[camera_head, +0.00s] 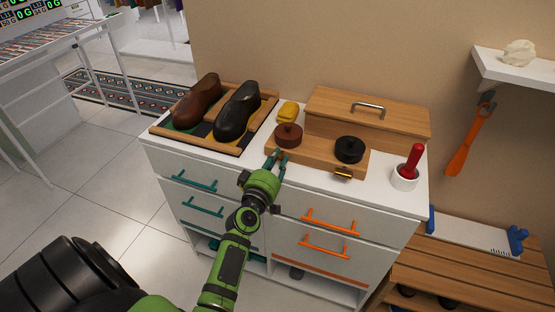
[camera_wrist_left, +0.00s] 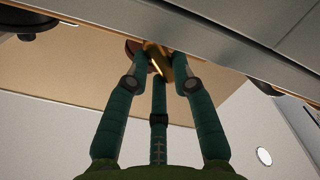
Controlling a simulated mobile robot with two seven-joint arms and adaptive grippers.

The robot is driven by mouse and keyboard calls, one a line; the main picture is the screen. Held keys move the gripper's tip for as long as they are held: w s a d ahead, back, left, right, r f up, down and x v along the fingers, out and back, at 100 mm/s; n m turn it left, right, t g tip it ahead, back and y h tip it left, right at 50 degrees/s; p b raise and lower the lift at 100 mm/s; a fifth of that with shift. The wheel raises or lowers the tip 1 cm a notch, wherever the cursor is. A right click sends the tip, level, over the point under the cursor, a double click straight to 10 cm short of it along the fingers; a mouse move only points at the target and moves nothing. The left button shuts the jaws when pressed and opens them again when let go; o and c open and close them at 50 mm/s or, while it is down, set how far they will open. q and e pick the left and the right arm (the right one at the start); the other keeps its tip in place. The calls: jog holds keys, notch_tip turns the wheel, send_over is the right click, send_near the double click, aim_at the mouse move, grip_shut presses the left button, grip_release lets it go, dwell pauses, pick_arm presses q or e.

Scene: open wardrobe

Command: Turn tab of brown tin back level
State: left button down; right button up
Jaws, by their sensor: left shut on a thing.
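The brown tin (camera_head: 288,135) is round, with a knob on its lid, and sits at the left of a wooden stand (camera_head: 318,162) on the white cabinet. My left gripper (camera_head: 276,157) reaches in at the stand's front left, just below the brown tin. In the left wrist view its green fingers (camera_wrist_left: 160,68) are closed around a gold tab (camera_wrist_left: 157,58). Part of the brown tin (camera_wrist_left: 133,47) shows behind them. In the head view the fingers hide this tab, and its exact tilt is hard to tell. My right gripper is not in view.
A black tin (camera_head: 349,149) with a gold tab (camera_head: 343,173) sits to the right on the same stand. Two shoes on a tray (camera_head: 155,130), a yellow sponge (camera_head: 287,112), a wooden box (camera_head: 375,104) and a red-handled tool in a white cup (camera_head: 404,179) stand nearby.

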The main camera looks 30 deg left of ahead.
pick_arm(q)
jog(key=n, duration=0.4)
jog(key=shift+a+n, duration=0.15)
jog(key=shift+n, duration=0.15)
jog(key=shift+a+n, duration=0.1)
jog(key=shift+n, duration=1.8)
jog(key=c, duration=1.3)
grip_release()
jog(key=shift+f, duration=0.1)
jog(key=v, duration=1.2)
jog(key=shift+s, duration=0.1)
